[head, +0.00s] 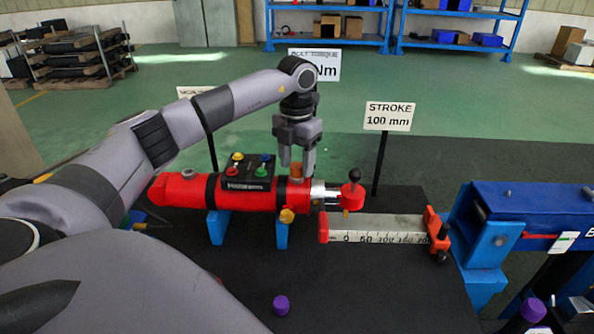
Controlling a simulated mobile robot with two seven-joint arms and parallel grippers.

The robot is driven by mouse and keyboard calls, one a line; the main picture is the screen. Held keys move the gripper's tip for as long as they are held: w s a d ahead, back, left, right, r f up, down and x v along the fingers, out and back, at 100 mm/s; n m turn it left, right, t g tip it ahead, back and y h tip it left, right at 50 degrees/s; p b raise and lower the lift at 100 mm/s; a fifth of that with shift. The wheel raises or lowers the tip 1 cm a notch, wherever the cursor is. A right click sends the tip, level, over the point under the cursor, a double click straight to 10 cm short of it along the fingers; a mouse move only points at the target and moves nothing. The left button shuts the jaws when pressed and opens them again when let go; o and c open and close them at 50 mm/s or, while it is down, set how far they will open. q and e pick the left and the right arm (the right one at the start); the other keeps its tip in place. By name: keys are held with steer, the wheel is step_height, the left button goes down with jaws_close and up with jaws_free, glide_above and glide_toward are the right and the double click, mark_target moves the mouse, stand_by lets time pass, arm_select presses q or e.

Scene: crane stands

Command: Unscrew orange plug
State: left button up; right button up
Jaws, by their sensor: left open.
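The orange plug (296,171) sits upright on top of the red cylinder (190,190), near its silver rod end. My left gripper (297,163) points straight down over the orange plug. Its two fingers are open, one on each side of the plug's top. I cannot tell whether the fingers touch the plug. My right gripper is not in view.
A black panel (248,173) with coloured buttons stands on the cylinder. A yellow knob (287,215) sticks out low on its front. Blue supports (218,227) hold the cylinder above the dark table (350,290). A ruler (375,228) lies to the right. A purple cap (281,304) stands in front.

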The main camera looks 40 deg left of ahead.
arm_select(q)
steer(key=m, duration=0.5)
stand_by(0.5)
steer(key=c, duration=1)
jaws_close()
steer(key=shift+r, duration=0.1)
steer(key=n, duration=0.4)
steer(key=shift+r, duration=0.1)
steer(key=shift+w+n, duration=0.1)
steer(key=shift+n, duration=0.3)
